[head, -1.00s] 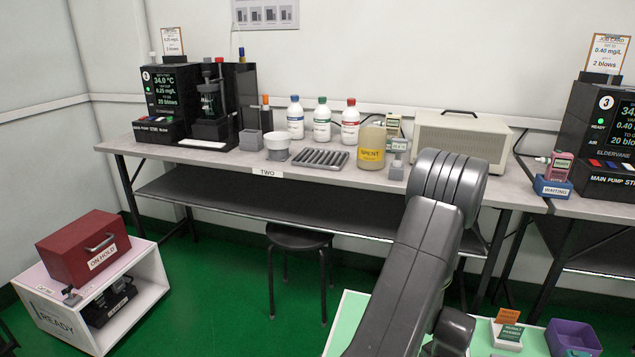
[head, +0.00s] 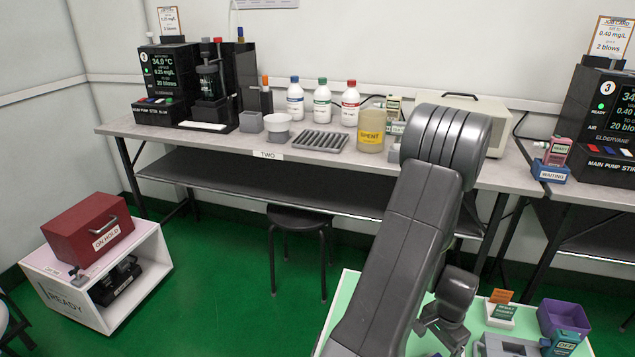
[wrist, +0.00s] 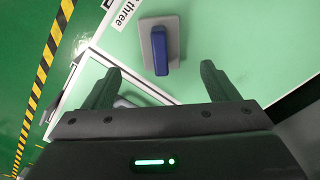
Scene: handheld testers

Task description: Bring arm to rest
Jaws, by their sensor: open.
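My arm rises from the bottom of the head view and bends back down at its thick grey elbow. In the wrist view my gripper (wrist: 162,84) is open, its two dark fingers wide apart with nothing between them. Beyond the fingertips, a blue block-like thing (wrist: 160,50) sits on a grey plate on the pale green top, apart from the fingers. In the head view the wrist is low over the pale green cart top (head: 345,300), and the fingertips cannot be made out clearly.
A purple bin (head: 563,317), an orange and green card stand (head: 502,308) and a teal tester marked OFF (head: 563,342) are right of my wrist. Bench TWO (head: 230,143) stands behind with bottles. A black stool (head: 300,217) and a white shelf box (head: 150,262) stand on the green floor.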

